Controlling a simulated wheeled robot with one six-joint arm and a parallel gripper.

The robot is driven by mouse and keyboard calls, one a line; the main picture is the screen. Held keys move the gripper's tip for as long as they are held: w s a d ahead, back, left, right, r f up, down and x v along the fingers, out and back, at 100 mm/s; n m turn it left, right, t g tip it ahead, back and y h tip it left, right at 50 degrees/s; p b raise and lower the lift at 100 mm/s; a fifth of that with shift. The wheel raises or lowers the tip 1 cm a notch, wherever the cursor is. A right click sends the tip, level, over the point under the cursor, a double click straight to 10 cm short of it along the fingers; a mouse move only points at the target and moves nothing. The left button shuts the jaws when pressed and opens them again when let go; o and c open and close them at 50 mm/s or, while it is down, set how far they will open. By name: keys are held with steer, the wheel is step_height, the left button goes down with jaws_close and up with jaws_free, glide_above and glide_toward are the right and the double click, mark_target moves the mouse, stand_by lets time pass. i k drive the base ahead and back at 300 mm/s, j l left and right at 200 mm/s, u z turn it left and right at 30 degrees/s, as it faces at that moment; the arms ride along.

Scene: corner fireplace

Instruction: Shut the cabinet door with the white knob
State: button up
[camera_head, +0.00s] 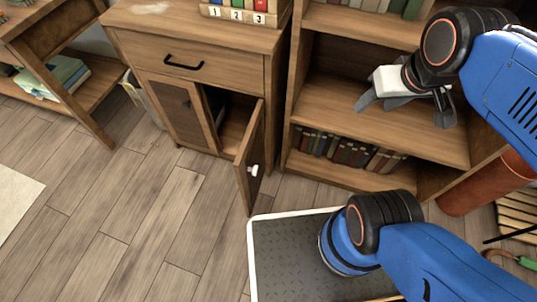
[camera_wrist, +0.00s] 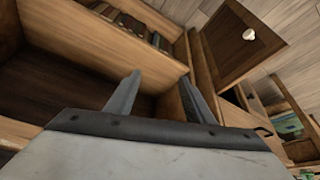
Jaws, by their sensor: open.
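The wooden cabinet (camera_head: 205,60) stands at the back centre in the head view. Its right door (camera_head: 244,180) is open, swung out from the front, with a white knob (camera_head: 254,170) on its outer face. The opening beside the left door shows a dark interior. In the wrist view the door (camera_wrist: 225,55) with its knob (camera_wrist: 249,34) is at the upper right. My gripper (camera_head: 385,104) is open and empty, in front of the bookshelf, right of the door and apart from it. Its fingers (camera_wrist: 160,80) show spread in the wrist view.
A bookshelf (camera_head: 375,118) with a row of books (camera_head: 345,149) stands right of the cabinet. The cabinet has a closed left door (camera_head: 172,105) and a drawer (camera_head: 190,62) with a black handle. A low table (camera_head: 85,105) is at the left. Floor (camera_head: 150,210) before the cabinet is clear.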

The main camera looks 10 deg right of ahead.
mark_target(249, 163)
steer(key=u, duration=0.7)
steer(key=k+j+u, duration=0.2)
steer(key=k+j, duration=0.75)
steer(key=j, duration=0.15)
